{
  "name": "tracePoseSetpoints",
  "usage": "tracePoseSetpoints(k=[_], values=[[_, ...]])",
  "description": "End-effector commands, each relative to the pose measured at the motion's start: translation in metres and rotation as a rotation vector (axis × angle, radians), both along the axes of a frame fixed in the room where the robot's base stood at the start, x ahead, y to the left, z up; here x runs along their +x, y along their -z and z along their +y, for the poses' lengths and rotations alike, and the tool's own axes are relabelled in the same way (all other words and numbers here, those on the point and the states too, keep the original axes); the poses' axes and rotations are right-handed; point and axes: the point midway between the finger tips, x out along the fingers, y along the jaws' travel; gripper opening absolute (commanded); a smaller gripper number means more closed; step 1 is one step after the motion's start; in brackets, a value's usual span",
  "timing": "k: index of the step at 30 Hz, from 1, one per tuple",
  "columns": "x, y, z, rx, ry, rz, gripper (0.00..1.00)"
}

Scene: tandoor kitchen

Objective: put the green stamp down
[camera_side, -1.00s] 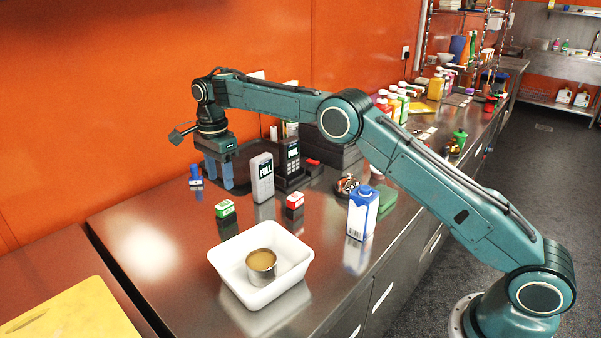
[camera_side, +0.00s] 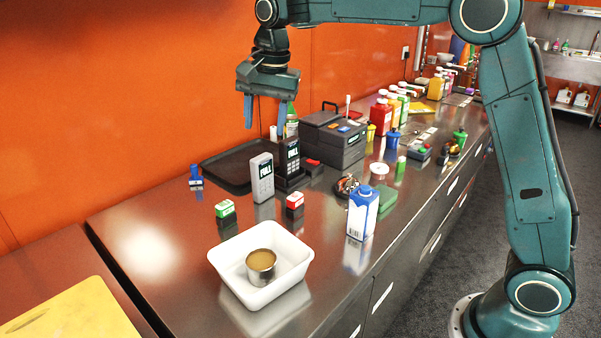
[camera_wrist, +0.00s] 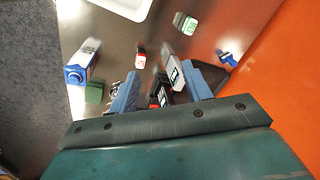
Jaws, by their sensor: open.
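My gripper (camera_side: 265,118) is open and empty, raised well above the back of the steel counter. Its two blue fingers point down in the wrist view (camera_wrist: 160,92), with nothing between them. A small green-and-white block (camera_side: 225,209) lies on the counter in front of the dark tray; it also shows in the wrist view (camera_wrist: 185,23). I cannot tell whether it is the green stamp. A small blue stamp-like piece (camera_side: 196,177) stands at the back left, apart from the gripper. A green lidded piece (camera_side: 460,138) stands far right, too small to make out.
A white tub (camera_side: 225,270) holding a tin stands at the front. A grey calculator-like block (camera_side: 262,178), a red block (camera_side: 295,201), a blue-and-white carton (camera_side: 362,212) and a dark case (camera_side: 333,140) crowd the middle. Bare counter lies at front left.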

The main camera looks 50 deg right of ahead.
Motion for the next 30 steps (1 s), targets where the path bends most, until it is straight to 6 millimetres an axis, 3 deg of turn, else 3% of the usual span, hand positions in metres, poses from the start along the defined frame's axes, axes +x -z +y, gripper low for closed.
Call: tracePoseSetpoints(k=[6, 15, 23, 30], values=[[-0.053, -0.025, -0.011, -0.031, -0.154, -0.055, 0.49], [-0.129, -0.038, -0.024, -0.088, -0.364, -0.127, 0.49], [-0.196, -0.032, -0.032, -0.153, -0.546, -0.186, 0.49], [-0.255, -0.013, -0.038, -0.222, -0.71, -0.236, 0.49]])
